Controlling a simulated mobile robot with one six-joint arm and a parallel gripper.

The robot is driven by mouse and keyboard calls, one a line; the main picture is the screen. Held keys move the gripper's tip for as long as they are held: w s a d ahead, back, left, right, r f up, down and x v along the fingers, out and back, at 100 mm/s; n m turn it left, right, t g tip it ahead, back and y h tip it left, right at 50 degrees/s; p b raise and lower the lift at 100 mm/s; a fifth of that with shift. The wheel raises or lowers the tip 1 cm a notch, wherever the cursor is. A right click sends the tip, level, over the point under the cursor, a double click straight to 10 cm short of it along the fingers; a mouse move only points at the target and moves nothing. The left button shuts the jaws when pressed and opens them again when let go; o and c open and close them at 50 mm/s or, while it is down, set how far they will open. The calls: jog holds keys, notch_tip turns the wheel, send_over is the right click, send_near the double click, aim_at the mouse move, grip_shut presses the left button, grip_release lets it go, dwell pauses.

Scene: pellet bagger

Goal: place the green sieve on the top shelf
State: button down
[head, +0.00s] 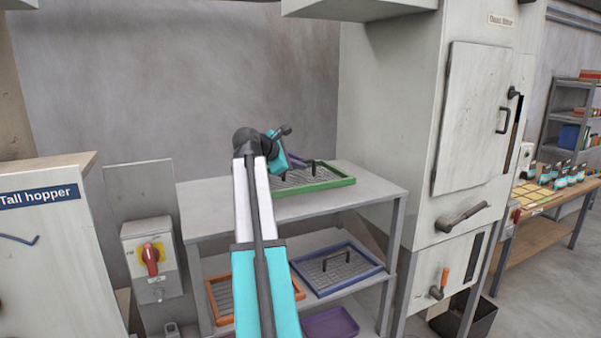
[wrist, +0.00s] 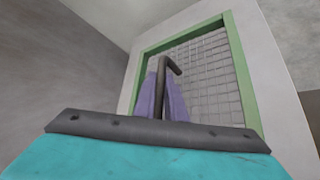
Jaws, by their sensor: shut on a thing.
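The green sieve (head: 322,185) has a green rim, wire mesh and a dark upright handle. It is at the top shelf (head: 376,192) of the grey rack and looks flat on it; a tiny gap under it cannot be ruled out. My gripper (head: 297,164) is over the sieve, shut on its handle. In the wrist view the purple fingers (wrist: 163,95) close around the dark handle, with the green rim (wrist: 240,75) and mesh behind. My arm and wrist hide the sieve's left part in the head view.
On the lower shelf are an orange-rimmed sieve (head: 219,303) and a blue-rimmed sieve (head: 337,270). A purple tray (head: 330,323) is below. The dust filter cabinet (head: 402,110) stands right of the rack, the tall hopper (head: 50,250) left. The top shelf's front right is bare.

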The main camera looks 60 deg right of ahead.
aim_at(301, 173)
jog(key=shift+d+r, duration=0.1)
jog(key=shift+d, duration=0.35)
notch_tip(301, 173, down, 2)
jog(key=shift+s+a+f+p, duration=0.1)
jog(key=shift+p, duration=0.65)
jog(key=shift+f, duration=0.75)
jog(key=c, duration=1.8)
grip_release()
jog(key=shift+f, duration=0.1)
jog(key=b+v, duration=0.3)
jog(key=v, duration=0.9)
